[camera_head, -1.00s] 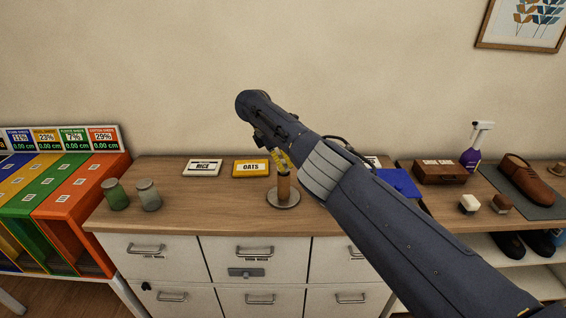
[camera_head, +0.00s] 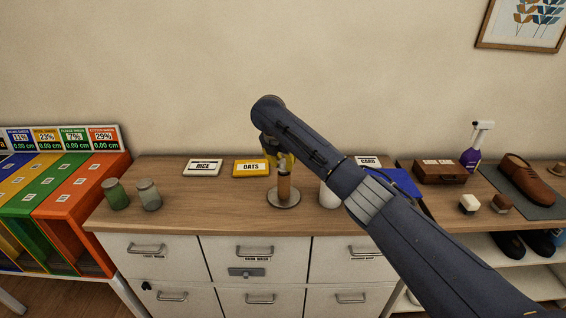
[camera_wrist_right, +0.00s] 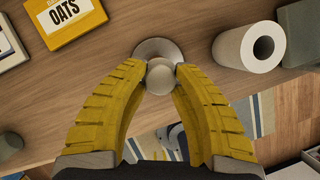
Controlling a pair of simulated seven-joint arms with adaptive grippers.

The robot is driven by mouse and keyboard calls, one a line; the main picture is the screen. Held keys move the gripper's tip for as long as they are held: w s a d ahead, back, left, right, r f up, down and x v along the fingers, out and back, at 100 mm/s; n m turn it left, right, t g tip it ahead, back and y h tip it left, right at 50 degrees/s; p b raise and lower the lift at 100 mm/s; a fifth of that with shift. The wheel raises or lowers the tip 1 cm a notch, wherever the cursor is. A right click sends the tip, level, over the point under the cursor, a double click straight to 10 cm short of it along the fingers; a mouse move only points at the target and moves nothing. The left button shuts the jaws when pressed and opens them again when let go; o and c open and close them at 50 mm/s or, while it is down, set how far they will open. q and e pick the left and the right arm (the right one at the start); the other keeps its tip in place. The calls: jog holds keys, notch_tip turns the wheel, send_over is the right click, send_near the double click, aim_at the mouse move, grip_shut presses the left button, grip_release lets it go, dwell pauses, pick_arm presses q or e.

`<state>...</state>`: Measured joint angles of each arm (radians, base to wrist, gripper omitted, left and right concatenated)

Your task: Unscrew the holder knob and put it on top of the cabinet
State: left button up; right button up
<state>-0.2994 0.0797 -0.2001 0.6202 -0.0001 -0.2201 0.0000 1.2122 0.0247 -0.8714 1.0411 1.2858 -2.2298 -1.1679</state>
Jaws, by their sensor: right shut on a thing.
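The holder stands upright on the wooden cabinet top, with a round metal base (camera_head: 283,198) and a tan post (camera_head: 284,186). Its pale round knob (camera_wrist_right: 160,77) shows in the right wrist view at the top of the post, with the base edge behind it. My right gripper (camera_head: 284,162) reaches down over the top of the post. In the wrist view, its yellow fingertips (camera_wrist_right: 161,72) are shut on the knob from both sides. In the head view the fingers and arm hide the knob. The cabinet top (camera_head: 235,205) is wooden, above white drawers. My left gripper is not in view.
A white roll (camera_head: 327,196) stands just right of the holder. OATS (camera_head: 252,169) and RICE (camera_head: 202,167) boxes lie behind left, and two jars (camera_head: 149,195) stand further left. A blue item (camera_head: 398,182) lies right. The cabinet top between jars and holder is clear.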

jog(key=shift+d+f+n+y, duration=0.1)
jog(key=shift+d+n+y, duration=0.25)
jog(key=shift+n, duration=0.75)
jog(key=shift+d+n, duration=0.15)
jog(key=shift+n, duration=0.45)
jog(key=n+y, duration=0.2)
jog(key=n, duration=0.1)
jog(key=shift+n+t, duration=0.3)
jog(key=shift+n, duration=0.1)
jog(key=n+y, duration=0.1)
jog(key=n, duration=0.2)
jog(key=shift+d, duration=0.1)
jog(key=shift+w+n+g+y, duration=0.1)
jog(key=shift+n+g+y, duration=0.45)
jog(key=shift+n, duration=1.05)
grip_shut()
jog(key=shift+r, duration=0.2)
jog(key=o, duration=0.8)
grip_release()
jog(key=shift+f, duration=0.1)
